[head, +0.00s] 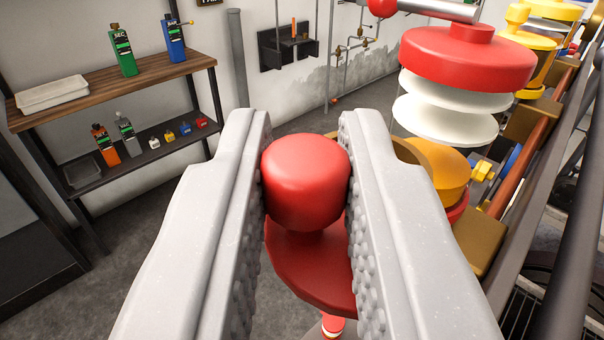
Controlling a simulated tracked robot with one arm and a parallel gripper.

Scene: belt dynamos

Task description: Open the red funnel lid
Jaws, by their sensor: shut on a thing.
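The red funnel lid (290,262) is a round red disc with a thick red knob (305,180) on top. It sits in the lower middle of the head view. My gripper (305,165) is shut on the knob, with one grey studded finger pressed to each side. The fingers hide the left and right edges of the disc. What lies under the lid is mostly hidden; a small red and white part (333,325) shows below it.
A dynamo with a red cap (468,58) and white discs (445,118) stands close at the upper right. Yellow machine parts (440,168) and a long rail (545,130) lie on the right. A shelf with bottles (125,80) is at the left. Grey floor is open between.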

